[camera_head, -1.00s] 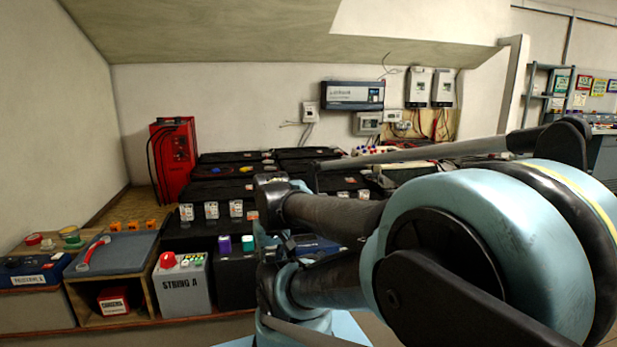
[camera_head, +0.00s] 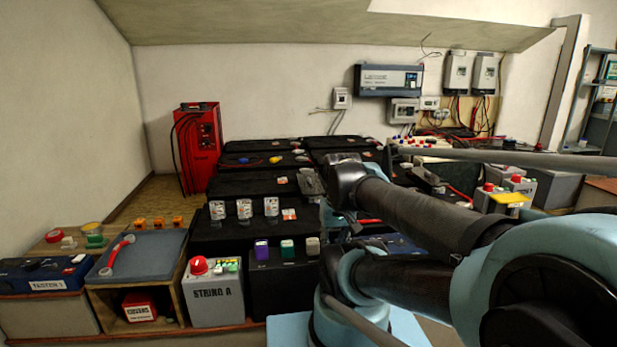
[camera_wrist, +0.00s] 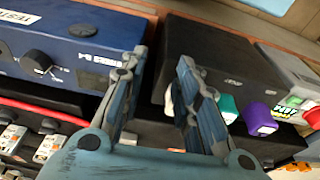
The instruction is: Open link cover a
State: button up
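No part is readably marked as link cover a, so I cannot tell which one it is. The black box (camera_head: 283,283) stands right of the grey STRING A box (camera_head: 213,299). Purple (camera_head: 261,249), green (camera_head: 287,248) and white (camera_head: 312,245) caps line its top. In the wrist view, the black box (camera_wrist: 215,65) lies beyond my gripper (camera_wrist: 160,72). Its fingers are apart with nothing gripped between them. The white cap is partly hidden by the right finger; the green (camera_wrist: 227,107) and purple (camera_wrist: 259,119) caps are right of it. Contact is unclear.
A blue tester box (camera_wrist: 75,45) lies close on the left finger's side. Large black batteries (camera_head: 250,184) fill the bench behind, with several white labelled units (camera_head: 245,209) in front. A red cabinet (camera_head: 198,148) stands at the back left. My arm hides part of the bench's right side.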

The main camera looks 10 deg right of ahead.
jog(key=w+r, duration=1.1)
notch_tip(320, 180, up, 9)
jog(key=g, duration=0.2)
send_over(310, 186)
jog(key=w, duration=0.5)
jog(key=f, duration=1.6)
jog(key=shift+d+f, duration=0.25)
grip_shut()
